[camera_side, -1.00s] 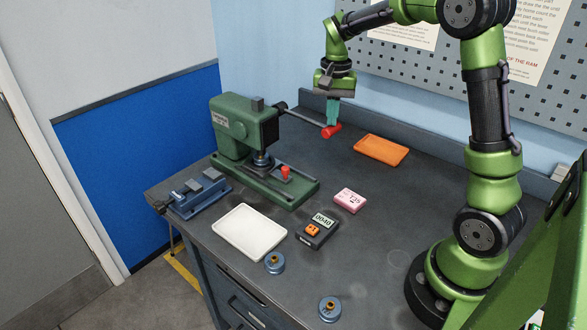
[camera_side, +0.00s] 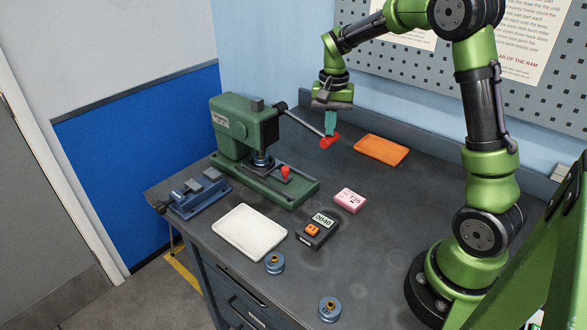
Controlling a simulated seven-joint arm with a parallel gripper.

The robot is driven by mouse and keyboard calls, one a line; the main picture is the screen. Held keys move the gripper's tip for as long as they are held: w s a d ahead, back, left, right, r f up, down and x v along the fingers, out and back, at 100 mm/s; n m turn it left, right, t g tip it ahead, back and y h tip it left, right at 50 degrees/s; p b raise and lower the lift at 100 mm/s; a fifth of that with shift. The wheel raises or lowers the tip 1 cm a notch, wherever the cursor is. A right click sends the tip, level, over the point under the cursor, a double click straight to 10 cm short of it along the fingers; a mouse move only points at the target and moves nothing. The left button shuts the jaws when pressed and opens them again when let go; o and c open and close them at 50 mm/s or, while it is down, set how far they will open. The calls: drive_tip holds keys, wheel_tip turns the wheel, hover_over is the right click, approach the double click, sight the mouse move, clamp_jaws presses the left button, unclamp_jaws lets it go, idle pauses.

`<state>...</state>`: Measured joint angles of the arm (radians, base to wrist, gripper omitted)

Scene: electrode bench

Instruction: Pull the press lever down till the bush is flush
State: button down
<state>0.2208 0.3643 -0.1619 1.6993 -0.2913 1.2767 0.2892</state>
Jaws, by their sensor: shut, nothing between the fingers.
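The green arbor press (camera_side: 240,138) stands at the back left of the bench. Its lever (camera_side: 304,124) reaches out to the right and slopes downward, ending in a red knob (camera_side: 326,142). My gripper (camera_side: 330,128) is shut and empty, with its teal fingers pointing down onto the top of the red knob. They look to be touching it. The ram (camera_side: 261,158) is low over the press base (camera_side: 272,185). The bush under it is too small and hidden to make out. A small red-topped piece (camera_side: 286,172) stands on the base.
A blue vise (camera_side: 200,192) sits left of the press. A white tray (camera_side: 226,238), a meter reading 0040 (camera_side: 317,230), a pink box (camera_side: 349,200) and an orange tray (camera_side: 398,152) lie around. Two blue round parts (camera_side: 275,263) (camera_side: 329,309) are near the front edge.

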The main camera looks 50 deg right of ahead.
sight(323, 134)
drive_tip(key=shift+f, duration=0.15)
idle(0.3)
drive_tip(key=shift+w+f, duration=0.2)
drive_tip(key=shift+f, duration=0.5)
drive_tip(key=shift+w+f, duration=0.15)
drive_tip(key=shift+f, duration=0.7)
drive_tip(key=shift+w+f, duration=0.1)
drive_tip(key=shift+f, duration=0.1)
drive_tip(key=shift+w+f, duration=0.25)
drive_tip(key=shift+f, duration=0.3)
drive_tip(key=shift+w+f, duration=0.25)
drive_tip(key=shift+f, duration=0.4)
drive_tip(key=shift+w+f, duration=0.8)
drive_tip(key=shift+f, duration=0.35)
drive_tip(key=shift+a+f, duration=0.1)
drive_tip(key=shift+f, duration=0.1)
